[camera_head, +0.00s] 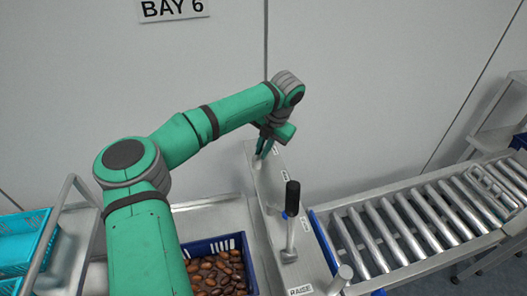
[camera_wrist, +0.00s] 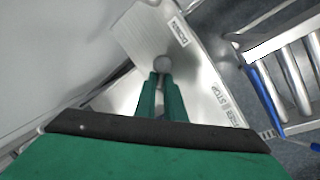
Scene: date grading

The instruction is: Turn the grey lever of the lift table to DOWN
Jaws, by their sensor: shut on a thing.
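My gripper (camera_head: 263,149) is at the far end of the metal control panel (camera_head: 262,187). In the wrist view its two green fingers (camera_wrist: 163,80) are shut on the round grey knob of the grey lever (camera_wrist: 163,63). A label that seems to read DOWN (camera_wrist: 174,31) lies just beyond the knob, up and to the right. In the head view the grey lever is mostly hidden by my gripper, and its exact angle cannot be told.
An upright black-handled lever (camera_head: 292,196) with a blue band stands nearer on the panel. A RAISE label (camera_head: 300,290) is at the near end. A blue crate (camera_head: 203,248) of dates is left of the panel; a roller conveyor (camera_head: 410,226) is right. A wall stands behind.

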